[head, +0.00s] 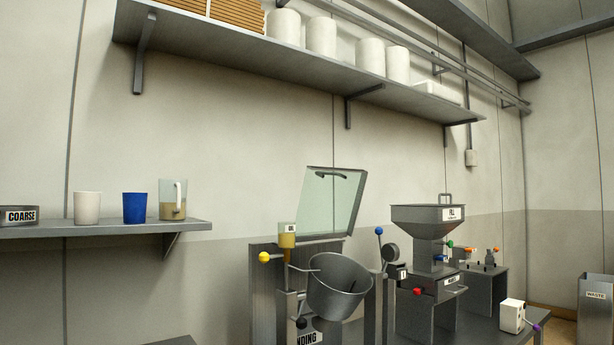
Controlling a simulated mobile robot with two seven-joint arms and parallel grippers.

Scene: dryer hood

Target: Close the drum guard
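The drum guard (330,202) is a clear, greenish hinged panel with a dark handle near its top edge. It stands raised, tilted back, behind and above the grey drum (338,286). The drum is an open, tilted metal bowl held in a frame, with a dark rod showing inside it. Neither of my grippers shows in the head view.
An oil cup (287,236) and a yellow knob (264,257) sit left of the drum. A hopper machine (428,222) stands to the right. A wall shelf (110,228) at left holds cups and a jug (172,199). A waste bin (595,308) is far right.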

